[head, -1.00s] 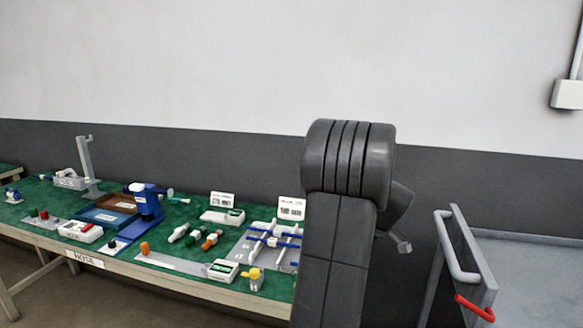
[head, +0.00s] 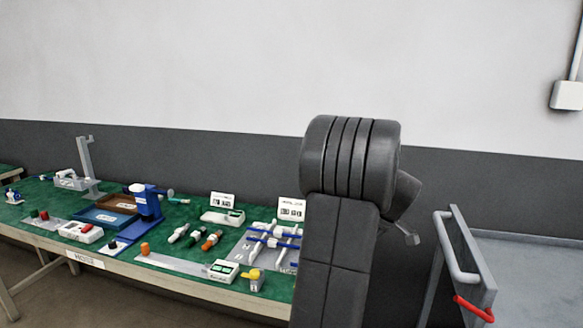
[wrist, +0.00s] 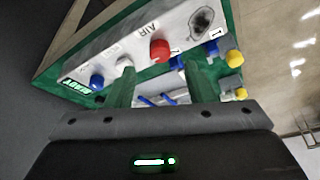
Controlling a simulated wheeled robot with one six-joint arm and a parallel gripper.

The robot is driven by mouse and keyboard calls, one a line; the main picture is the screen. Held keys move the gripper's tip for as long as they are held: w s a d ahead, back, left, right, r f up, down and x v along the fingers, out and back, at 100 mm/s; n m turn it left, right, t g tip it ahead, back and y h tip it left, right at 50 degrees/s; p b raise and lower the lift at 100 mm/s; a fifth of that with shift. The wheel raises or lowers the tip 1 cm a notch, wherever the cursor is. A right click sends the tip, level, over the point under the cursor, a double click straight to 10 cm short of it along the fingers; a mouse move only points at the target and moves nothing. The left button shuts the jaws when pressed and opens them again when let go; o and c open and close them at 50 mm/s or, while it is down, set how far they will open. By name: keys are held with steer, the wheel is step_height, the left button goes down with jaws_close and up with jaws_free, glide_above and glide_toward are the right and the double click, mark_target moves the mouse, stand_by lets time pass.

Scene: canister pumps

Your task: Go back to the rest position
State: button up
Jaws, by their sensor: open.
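My gripper (wrist: 160,66) shows in the wrist view with its two fingers spread apart and nothing held between them. Beyond the fingers is the green-topped bench, with a white panel (wrist: 187,32) bearing a red knob (wrist: 160,50), a blue knob (wrist: 97,82) and a white knob (wrist: 123,61). The fingers appear apart from these things. In the head view my dark arm stands upright at the right end of the bench (head: 175,275), hiding part of it. A small piece at the arm's far end juts out right of it; the jaws cannot be made out there.
In the head view, a blue stand (head: 147,205), trays (head: 105,217), a small white box with a green display (head: 222,271) and a yellow-topped part (head: 252,278) crowd the bench. A grey cart (head: 470,265) with a red handle end stands to the right. A wall is behind.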

steer(key=x, duration=0.5)
steer(key=shift+a+f, duration=0.2)
steer(key=shift+f, duration=0.15)
steer(key=shift+w+r+m, duration=0.1)
steer(key=shift+r+m, duration=0.05)
steer(key=shift+m, duration=0.25)
steer(key=m+t+h+p, duration=0.1)
steer(key=m+p, duration=0.2)
steer(key=m, duration=0.1)
steer(key=shift+a+r, duration=0.1)
steer(key=m+h+p, duration=0.1)
steer(key=m+p, duration=0.1)
steer(key=m+h+p, duration=0.1)
steer(key=m+p, duration=0.2)
steer(key=shift+a+t, duration=0.2)
steer(key=shift+t, duration=0.1)
steer(key=shift+m+h+p, duration=0.3)
steer(key=shift+m+h, duration=0.3)
steer(key=shift+m, duration=0.6)
steer(key=shift+a+f+m, duration=0.1)
steer(key=shift+f+m, duration=0.15)
steer(key=shift+m, duration=0.05)
steer(key=shift+a+m+h+b, duration=0.1)
steer(key=shift+m+h+b, duration=0.8)
steer(key=shift+m+b, duration=0.9)
steer(key=shift+m, duration=0.5)
